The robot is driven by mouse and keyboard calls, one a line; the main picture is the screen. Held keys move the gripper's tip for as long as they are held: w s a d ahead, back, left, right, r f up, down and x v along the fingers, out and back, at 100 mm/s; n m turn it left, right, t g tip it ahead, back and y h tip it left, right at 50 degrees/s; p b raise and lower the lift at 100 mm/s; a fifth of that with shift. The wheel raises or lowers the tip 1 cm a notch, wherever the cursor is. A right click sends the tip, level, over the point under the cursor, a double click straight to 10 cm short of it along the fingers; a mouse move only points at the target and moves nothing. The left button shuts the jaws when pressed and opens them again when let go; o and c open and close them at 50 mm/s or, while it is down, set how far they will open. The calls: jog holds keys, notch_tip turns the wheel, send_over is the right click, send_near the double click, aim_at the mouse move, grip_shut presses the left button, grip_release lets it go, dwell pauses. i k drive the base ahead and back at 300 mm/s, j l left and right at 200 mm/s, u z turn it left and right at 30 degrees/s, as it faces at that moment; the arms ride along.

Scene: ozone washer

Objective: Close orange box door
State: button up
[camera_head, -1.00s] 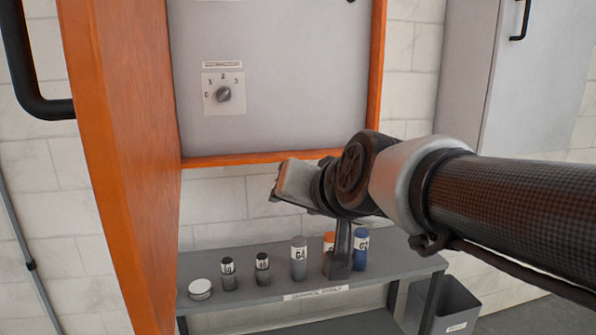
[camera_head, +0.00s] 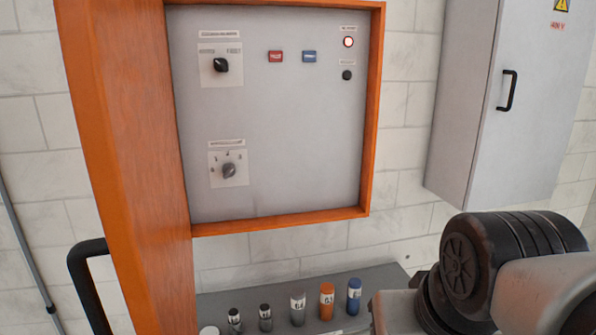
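The orange box (camera_head: 280,222) is on the white brick wall, its grey panel (camera_head: 290,130) facing me. The panel has two rotary knobs, a red and a blue button, a lit red-white lamp and a black knob. Its orange door (camera_head: 125,150) stands open at the left, swung out toward me. A black bar handle (camera_head: 90,285) shows at the door's lower left, on its outer side. My arm's end is at the lower right, in front of the shelf and apart from the door. The gripper's fingers are not visible.
A grey shelf (camera_head: 225,305) below the box holds several small labelled bottles, among them an orange (camera_head: 326,300) and a blue one (camera_head: 354,296). A grey wall cabinet (camera_head: 510,110) with a black handle is at the right. A thin pipe runs down the left wall.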

aim_at(114, 53)
jog(key=k+j+u, duration=0.25)
jog(key=k+j, duration=0.15)
jog(key=j+u, duration=0.2)
jog(key=j, duration=0.6)
jog(key=k, duration=0.15)
